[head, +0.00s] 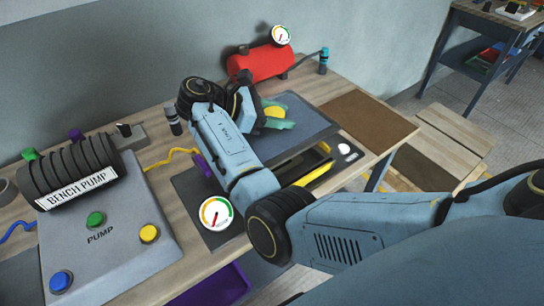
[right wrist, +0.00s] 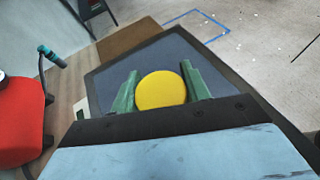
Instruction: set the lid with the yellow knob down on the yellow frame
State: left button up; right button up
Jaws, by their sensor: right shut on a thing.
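The lid (head: 306,122) is a flat blue-grey panel with a yellow knob (head: 274,112). My right gripper (head: 276,117) has green fingers and is shut on the knob. In the right wrist view the round yellow knob (right wrist: 161,91) sits between the two fingers, with the lid (right wrist: 222,72) spread beyond it. The yellow frame (head: 318,179) shows only in part, below and nearer than the lid, with a dark opening uncovered. My right arm hides much of it. I cannot tell the lid's height above the frame. My left gripper is not in view.
A grey pump unit (head: 118,232) with coloured buttons stands at the left of the bench. A red tank (head: 262,63) with a gauge stands at the back, and in the right wrist view (right wrist: 22,115). A round gauge (head: 216,213) is near the front. A brown mat (head: 366,122) lies right.

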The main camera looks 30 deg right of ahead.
aim_at(278, 135)
notch_tip(278, 135, down, 6)
jog(key=shift+a+f+b, duration=0.1)
jog(key=shift+a+b, duration=0.05)
jog(key=shift+b, duration=0.95)
notch_tip(278, 135, down, 4)
jog(key=shift+r+b, duration=0.1)
jog(key=shift+b, duration=0.7)
jog(key=shift+s, duration=0.1)
jog(key=o, duration=1.3)
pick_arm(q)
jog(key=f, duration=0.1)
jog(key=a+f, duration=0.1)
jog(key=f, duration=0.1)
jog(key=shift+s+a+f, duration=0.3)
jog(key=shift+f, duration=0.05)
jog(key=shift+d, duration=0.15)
